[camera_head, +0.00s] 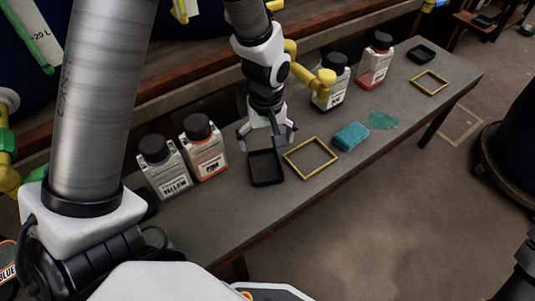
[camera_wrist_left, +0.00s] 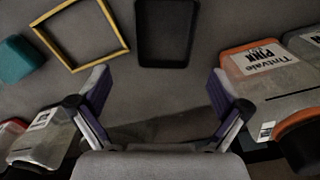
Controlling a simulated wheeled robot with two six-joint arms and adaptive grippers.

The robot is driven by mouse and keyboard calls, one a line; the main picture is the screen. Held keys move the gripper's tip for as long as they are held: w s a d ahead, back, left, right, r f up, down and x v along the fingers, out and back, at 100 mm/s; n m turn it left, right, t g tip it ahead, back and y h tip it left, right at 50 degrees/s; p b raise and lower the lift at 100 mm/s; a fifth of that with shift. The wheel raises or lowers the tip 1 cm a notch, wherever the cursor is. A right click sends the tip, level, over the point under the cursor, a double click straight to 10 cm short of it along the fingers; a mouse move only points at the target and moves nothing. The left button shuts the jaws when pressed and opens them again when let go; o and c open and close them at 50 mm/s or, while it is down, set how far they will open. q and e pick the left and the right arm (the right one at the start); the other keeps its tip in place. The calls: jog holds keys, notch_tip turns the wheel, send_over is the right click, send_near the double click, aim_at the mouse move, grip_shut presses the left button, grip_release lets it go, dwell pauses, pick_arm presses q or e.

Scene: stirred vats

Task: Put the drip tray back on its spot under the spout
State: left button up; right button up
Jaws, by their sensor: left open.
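A black square drip tray (camera_head: 265,168) lies flat on the grey bench, just left of a yellow square outline (camera_head: 321,168) and apart from it. The outline is empty. My left gripper (camera_head: 267,137) is open and points down behind the tray, with nothing held. In the left wrist view the tray (camera_wrist_left: 167,32) lies beyond the gap between the open fingers (camera_wrist_left: 159,88), not between them. The yellow outline (camera_wrist_left: 102,61) is to its left there. A yellow spout (camera_head: 325,77) hangs over the bench behind the outline. My right gripper is not in view.
Yellow-labelled (camera_head: 167,172) and pink-labelled (camera_head: 207,153) bottles stand left of my gripper. A teal sponge (camera_head: 351,136) and green spill (camera_head: 383,120) lie to the right. Farther along are two more bottles, a second black tray (camera_head: 421,54) and a second yellow outline (camera_head: 430,92).

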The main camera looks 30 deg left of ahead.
aim_at(265, 166)
pick_arm(q)
jog(key=shift+s+f, duration=0.1)
jog(key=shift+f, duration=0.5)
jog(key=f+b, duration=0.1)
jog(key=f, duration=0.1)
jog(key=f+b, duration=0.1)
jog(key=f, duration=0.1)
jog(key=f+b, duration=0.1)
jog(key=f, duration=0.1)
jog(key=shift+s+b, duration=0.25)
jog(key=shift+b, duration=0.1)
jog(key=shift+r, duration=0.15)
jog(key=c, duration=1.1)
jog(key=shift+c, duration=0.2)
jog(key=shift+r, duration=0.1)
